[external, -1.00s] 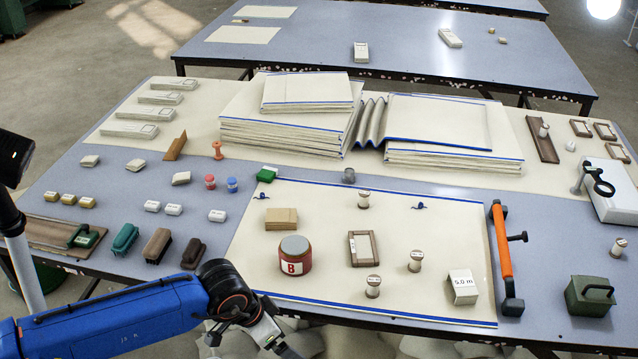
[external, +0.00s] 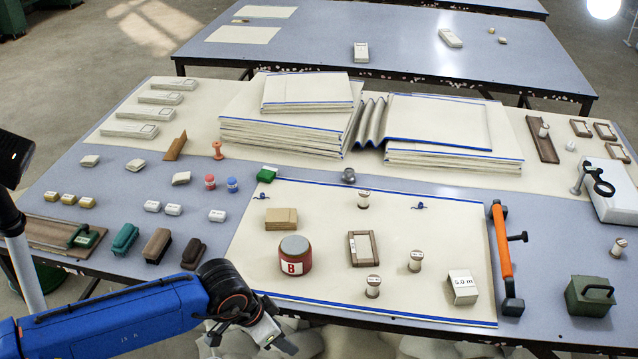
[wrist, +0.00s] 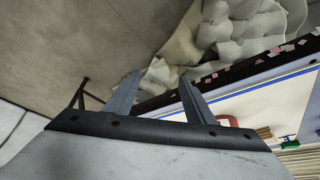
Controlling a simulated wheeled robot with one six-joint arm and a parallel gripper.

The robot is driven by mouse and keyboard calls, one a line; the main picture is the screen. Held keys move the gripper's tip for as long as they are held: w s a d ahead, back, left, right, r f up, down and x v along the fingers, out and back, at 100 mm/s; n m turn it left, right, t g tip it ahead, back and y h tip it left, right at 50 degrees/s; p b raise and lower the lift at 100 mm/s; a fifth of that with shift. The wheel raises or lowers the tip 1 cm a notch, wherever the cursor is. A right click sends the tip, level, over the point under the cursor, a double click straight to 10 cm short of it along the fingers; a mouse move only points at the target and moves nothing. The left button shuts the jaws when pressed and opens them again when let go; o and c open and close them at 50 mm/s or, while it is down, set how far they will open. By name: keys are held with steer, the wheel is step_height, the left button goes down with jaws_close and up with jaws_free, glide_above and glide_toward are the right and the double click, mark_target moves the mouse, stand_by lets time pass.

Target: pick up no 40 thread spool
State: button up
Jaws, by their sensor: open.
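Several pale thread spools stand upright on the table. One stands at the back of the cream cloth (external: 363,200), one right of centre (external: 415,261) and one near the front (external: 373,287). Another spool (external: 619,247) stands on the grey surface at the far right. Their labels are too small to read, so I cannot tell which is no 40. My gripper (external: 277,341) is open and empty off the table's front edge, in front of the red tin. In the wrist view my open gripper (wrist: 160,76) has nothing between its fingers, and no spool shows there.
A red tin marked B (external: 294,262), a brown frame (external: 364,249) and a white 5.0 m block (external: 463,286) stand among the spools. An orange-handled tool (external: 502,250) lies right of them. Dark brushes (external: 193,253) lie left. Folded cloth stacks (external: 290,125) fill the back.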

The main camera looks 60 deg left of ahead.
steer(key=shift+r, duration=0.1)
step_height(320, 180, up, 17)
steer(key=m+g, duration=0.5)
steer(key=m, duration=1.4)
glide_above(374, 279)
step_height(374, 279, down, 12)
steer(key=shift+r, duration=0.1)
steer(key=shift+f, duration=2.75)
steer(key=c, duration=1.1)
